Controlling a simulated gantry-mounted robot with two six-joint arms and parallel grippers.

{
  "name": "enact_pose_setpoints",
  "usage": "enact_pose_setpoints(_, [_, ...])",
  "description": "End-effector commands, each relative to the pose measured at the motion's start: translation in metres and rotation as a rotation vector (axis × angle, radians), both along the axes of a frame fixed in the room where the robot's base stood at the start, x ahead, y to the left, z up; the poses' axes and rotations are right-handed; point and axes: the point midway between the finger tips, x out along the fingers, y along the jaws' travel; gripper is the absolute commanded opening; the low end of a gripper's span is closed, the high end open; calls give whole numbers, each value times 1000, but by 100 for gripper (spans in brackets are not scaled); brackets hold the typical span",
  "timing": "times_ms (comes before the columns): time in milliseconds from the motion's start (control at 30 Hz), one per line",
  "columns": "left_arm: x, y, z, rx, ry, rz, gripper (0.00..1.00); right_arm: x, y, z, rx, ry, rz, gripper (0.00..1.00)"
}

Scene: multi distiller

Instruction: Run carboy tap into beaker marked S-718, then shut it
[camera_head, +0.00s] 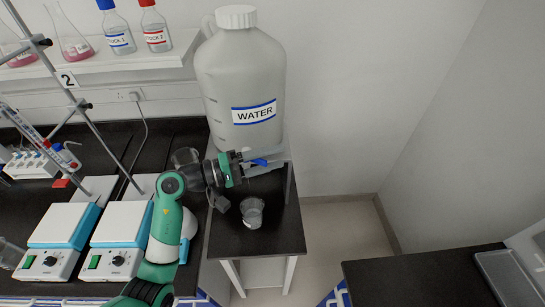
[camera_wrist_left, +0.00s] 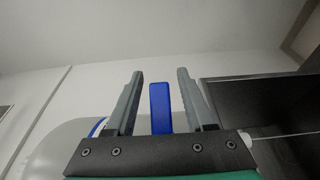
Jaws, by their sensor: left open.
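The white carboy (camera_head: 240,80) labelled WATER stands at the back of the dark side stand. Its blue tap handle (camera_head: 259,162) shows low at its front. My left gripper (camera_head: 282,159) is open around the handle, with one finger on each side. In the left wrist view, the blue handle (camera_wrist_left: 160,107) stands between the two fingers (camera_wrist_left: 160,74), with a gap on both sides. A clear beaker (camera_head: 252,211) stands on the stand below and in front of the gripper. Another glass beaker (camera_head: 186,158) is partly hidden behind my arm. I cannot read S-718 on either. My right gripper is out of view.
Two hotplates (camera_head: 115,240) (camera_head: 57,240) sit on the bench at left, beside metal stand rods. A shelf (camera_head: 120,58) above holds flasks and bottles. The stand's front (camera_head: 265,243) is bare. A dark table (camera_head: 420,280) is at lower right, beyond open floor.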

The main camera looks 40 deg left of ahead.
Motion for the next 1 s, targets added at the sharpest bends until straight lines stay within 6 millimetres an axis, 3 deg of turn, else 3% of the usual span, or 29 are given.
enact_pose_setpoints(167, [-21, 12, 0, 0, 0, 4, 54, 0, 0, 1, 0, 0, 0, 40])
enact_pose_setpoints(533, [-91, 51, -1, 0, 0, 5, 54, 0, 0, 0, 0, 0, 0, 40])
enact_pose_setpoints(700, [-101, 55, 0, 0, 0, 1, 54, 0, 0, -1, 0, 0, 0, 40])
enact_pose_setpoints(1000, [-101, 55, 0, 0, 0, 0, 54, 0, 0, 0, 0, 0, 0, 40])
